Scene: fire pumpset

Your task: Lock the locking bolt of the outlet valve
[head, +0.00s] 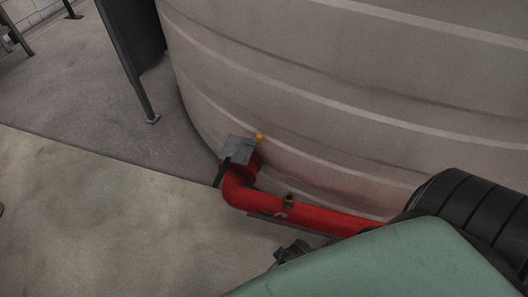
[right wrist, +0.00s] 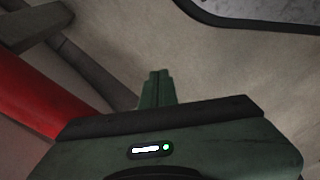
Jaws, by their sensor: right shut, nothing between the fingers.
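The outlet valve appears to be the grey box-like fitting (head: 239,150) at the foot of the big tank, on the end of a red pipe (head: 310,217). A small yellow part (head: 260,137) sits at its upper right and a dark lever-like part (head: 222,172) at its left. I cannot make out which part is the locking bolt. My right gripper (right wrist: 155,75) is shut and empty in the right wrist view, with its fingers together. It is apart from the red pipe (right wrist: 35,95), which lies to its left. My left gripper is not in view.
The large ribbed beige tank (head: 350,90) fills the back. A small brass fitting (head: 289,201) stands on the pipe. A dark metal leg (head: 128,65) stands at the upper left. The concrete floor (head: 90,220) at the left is clear.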

